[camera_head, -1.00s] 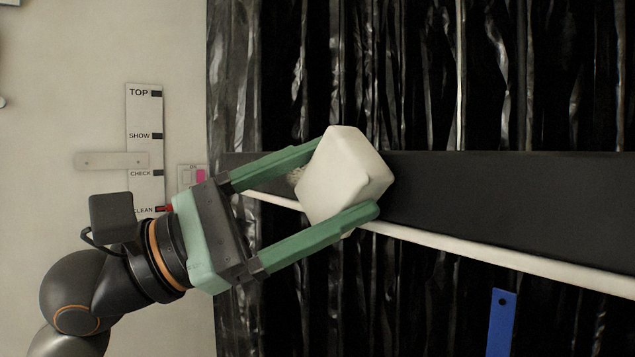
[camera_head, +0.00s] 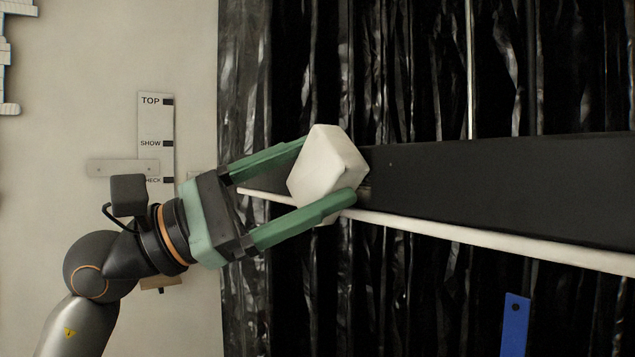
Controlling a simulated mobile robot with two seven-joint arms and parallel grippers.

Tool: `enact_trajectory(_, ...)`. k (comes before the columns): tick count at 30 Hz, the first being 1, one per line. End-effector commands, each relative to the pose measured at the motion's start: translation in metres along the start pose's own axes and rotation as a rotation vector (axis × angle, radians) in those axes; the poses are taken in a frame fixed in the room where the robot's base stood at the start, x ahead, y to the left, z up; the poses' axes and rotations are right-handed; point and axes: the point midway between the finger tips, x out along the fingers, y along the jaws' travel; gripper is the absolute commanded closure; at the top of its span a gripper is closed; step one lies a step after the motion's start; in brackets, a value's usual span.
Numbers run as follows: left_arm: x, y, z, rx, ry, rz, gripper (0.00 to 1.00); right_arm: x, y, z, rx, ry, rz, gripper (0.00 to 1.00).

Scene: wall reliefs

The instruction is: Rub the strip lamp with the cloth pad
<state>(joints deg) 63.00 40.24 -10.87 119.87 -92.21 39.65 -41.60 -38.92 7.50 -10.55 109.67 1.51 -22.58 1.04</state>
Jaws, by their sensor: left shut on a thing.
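The strip lamp, which I take to be the long white strip (camera_head: 480,236) along the lower edge of a black bar, slopes down to the right. The pad overlaps the strip near its left end and hides part of it. I cannot tell whether they touch. My right gripper is out of view.
The black bar (camera_head: 500,185) crosses in front of a glossy dark rippled panel (camera_head: 420,70). A white label strip (camera_head: 155,125) reading TOP and SHOW is on the pale wall, beside a grey plate (camera_head: 115,168). A blue piece (camera_head: 515,325) is at lower right.

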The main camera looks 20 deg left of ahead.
Motion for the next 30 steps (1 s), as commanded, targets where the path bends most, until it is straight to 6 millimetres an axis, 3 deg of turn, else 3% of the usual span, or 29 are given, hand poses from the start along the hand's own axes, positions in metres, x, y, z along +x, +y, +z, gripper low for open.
enact_trajectory(30,-0.020,0.043,-0.039,0.000,0.003,0.000,0.64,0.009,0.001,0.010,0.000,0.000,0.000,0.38)
